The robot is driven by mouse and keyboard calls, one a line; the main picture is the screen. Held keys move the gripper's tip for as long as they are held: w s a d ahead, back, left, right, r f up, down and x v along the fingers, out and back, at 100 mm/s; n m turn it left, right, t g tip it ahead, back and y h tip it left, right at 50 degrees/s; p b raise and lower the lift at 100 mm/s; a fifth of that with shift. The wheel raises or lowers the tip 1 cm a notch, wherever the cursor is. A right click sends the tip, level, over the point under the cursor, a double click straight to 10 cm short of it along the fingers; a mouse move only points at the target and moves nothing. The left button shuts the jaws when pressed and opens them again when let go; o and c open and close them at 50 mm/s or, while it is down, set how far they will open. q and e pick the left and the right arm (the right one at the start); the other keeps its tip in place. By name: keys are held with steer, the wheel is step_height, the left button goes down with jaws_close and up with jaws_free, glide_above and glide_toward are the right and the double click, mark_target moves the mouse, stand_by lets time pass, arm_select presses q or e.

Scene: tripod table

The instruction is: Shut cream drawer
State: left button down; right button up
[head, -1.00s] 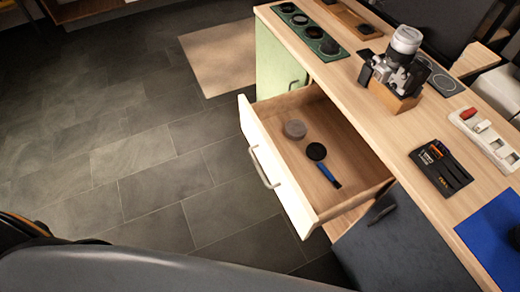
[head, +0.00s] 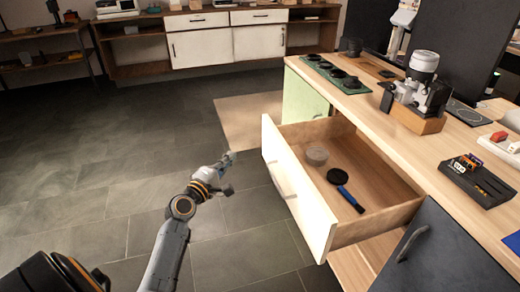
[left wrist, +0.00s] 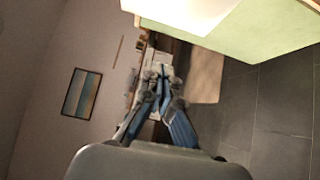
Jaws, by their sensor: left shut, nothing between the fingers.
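The cream drawer (head: 298,198) is pulled well out of the wooden-topped table, and its front faces left in the head view. My right gripper is not in view.
A green door (head: 304,98) and a dark door (head: 440,250) flank the drawer. The tabletop (head: 375,112) holds a camera on a wooden block (head: 415,118) and a black organiser (head: 477,180). Open tiled floor lies left of the drawer.

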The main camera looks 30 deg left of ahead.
arm_select(q)
steer(key=w+d, duration=0.2)
steer(key=w, duration=1)
steer(key=shift+b, duration=0.35)
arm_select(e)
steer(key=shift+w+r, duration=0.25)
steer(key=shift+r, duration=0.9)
arm_select(q)
steer(key=shift+s+f, duration=0.1)
